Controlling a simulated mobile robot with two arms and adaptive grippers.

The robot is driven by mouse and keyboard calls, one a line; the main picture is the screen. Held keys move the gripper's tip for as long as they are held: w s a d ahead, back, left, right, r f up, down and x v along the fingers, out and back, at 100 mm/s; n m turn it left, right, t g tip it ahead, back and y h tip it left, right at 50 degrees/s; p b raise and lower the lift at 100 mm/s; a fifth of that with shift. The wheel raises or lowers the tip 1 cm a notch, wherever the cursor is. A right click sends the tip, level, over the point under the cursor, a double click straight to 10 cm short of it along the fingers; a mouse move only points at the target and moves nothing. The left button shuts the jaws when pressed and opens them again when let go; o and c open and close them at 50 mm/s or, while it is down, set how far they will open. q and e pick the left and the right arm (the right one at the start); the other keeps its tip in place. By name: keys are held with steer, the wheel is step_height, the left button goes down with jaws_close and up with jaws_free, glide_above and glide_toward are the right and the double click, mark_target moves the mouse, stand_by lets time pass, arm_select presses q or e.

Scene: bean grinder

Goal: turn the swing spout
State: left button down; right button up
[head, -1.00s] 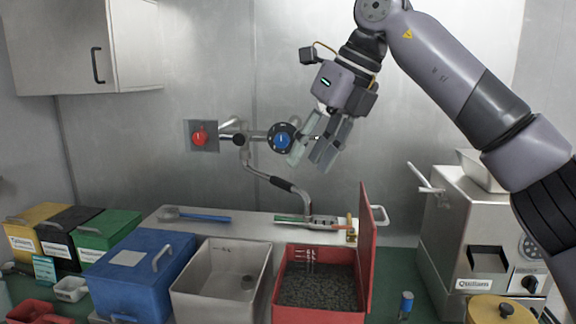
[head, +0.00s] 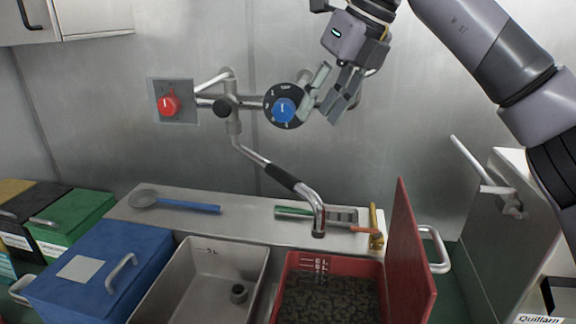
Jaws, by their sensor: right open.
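The swing spout (head: 255,158) is a steel pipe with a black sleeve. It comes off the wall tap under a black joint and slants down to the right. Its bent outlet hangs in front of the back ledge, near the red bin's back edge. A round black dial with a blue centre (head: 284,107) sits at the right end of the tap's horizontal pipe, and a red knob (head: 168,104) at its left. My right gripper (head: 318,115) is open and empty, its fingers close to the dial's right side; I cannot tell whether they touch it. My left gripper is out of view.
A steel basin (head: 198,257) and a red bin of dark beans (head: 330,295) with its red lid (head: 408,250) raised stand below. A blue lidded box (head: 97,258) is at left. The ledge holds a blue-handled strainer (head: 185,206) and small tools. A grey machine (head: 515,235) stands at right.

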mark_target(287, 173)
steer(key=p+x, duration=0.1)
steer(key=x, duration=1.4)
steer(key=shift+w+d+p, duration=0.1)
steer(key=shift+w+p, duration=0.05)
steer(key=shift+p, duration=0.25)
steer(key=shift+r, duration=0.1)
steer(key=shift+c, duration=0.2)
jaws_close()
